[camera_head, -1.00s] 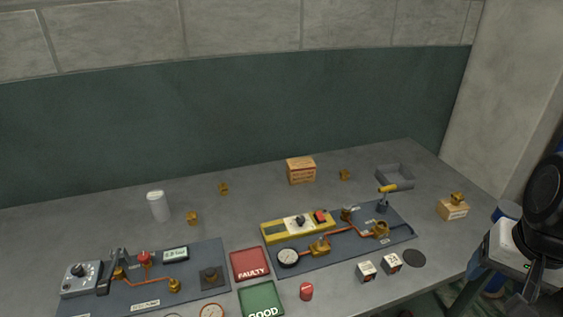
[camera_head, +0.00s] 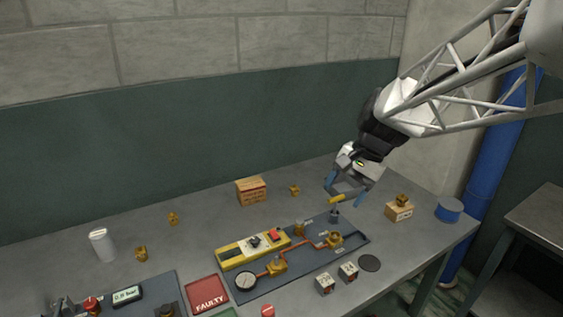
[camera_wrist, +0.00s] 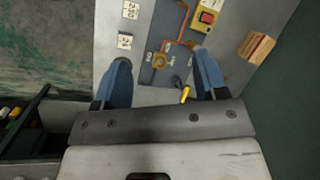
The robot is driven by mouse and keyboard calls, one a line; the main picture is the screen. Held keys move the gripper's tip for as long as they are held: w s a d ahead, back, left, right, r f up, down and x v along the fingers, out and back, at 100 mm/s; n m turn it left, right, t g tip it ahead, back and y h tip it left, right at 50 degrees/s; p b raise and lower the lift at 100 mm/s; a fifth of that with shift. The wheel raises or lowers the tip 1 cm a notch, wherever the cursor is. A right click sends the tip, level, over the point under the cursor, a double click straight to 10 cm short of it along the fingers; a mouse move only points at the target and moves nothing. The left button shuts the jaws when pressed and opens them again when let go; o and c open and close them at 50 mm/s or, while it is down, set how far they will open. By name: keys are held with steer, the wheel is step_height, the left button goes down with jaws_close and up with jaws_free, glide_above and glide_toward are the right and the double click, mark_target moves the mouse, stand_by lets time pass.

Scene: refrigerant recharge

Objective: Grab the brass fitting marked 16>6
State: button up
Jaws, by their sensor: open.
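Several small brass fittings stand loose on the bench in the head view: one at the left (camera_head: 141,254), one behind it (camera_head: 173,218), one right of the wooden crate (camera_head: 295,190), and one on a small wooden box (camera_head: 402,200). No marking on them is readable, so I cannot tell which is 16>6. My gripper (camera_head: 347,190) is open and empty, above the bench by the right end of the pipe board, apart from every fitting. In the wrist view its blue fingers (camera_wrist: 162,62) are spread wide, with the board and its yellow-handled valve (camera_wrist: 185,94) beyond.
Two labelled blocks (camera_head: 325,284) and a dark disc (camera_head: 370,263) lie in front. A blue round container (camera_head: 448,210) is at the right.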

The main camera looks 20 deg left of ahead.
steer(key=w+a+f+m+g+y, duration=0.1)
steer(key=w+a+f, duration=0.1)
steer(key=w+a, duration=0.35)
steer(key=w+a+f+g+y, duration=0.1)
steer(key=w+a+f, duration=0.15)
steer(key=a, duration=0.65)
steer(key=m+g+y, duration=0.3)
steer(key=m+g, duration=0.1)
steer(key=g, duration=0.3)
glide_toward(172, 215)
steer(key=shift+s+a+f, duration=0.3)
steer(key=shift+a, duration=0.3)
steer(key=shift+s+a+f, duration=0.3)
steer(key=shift+a+f, duration=0.05)
steer(key=shift+a, duration=0.2)
steer(key=shift+s+a+f+t+h, duration=0.15)
steer(key=shift+s+a+f, duration=0.1)
steer(key=shift+s+a, duration=0.15)
steer(key=shift+s+a+f+t+h, duration=0.15)
steer(key=shift+s+a+f, duration=0.15)
steer(key=shift+s, duration=0.2)
steer(key=shift+x, duration=2.6)
steer(key=shift+s+d, duration=0.1)
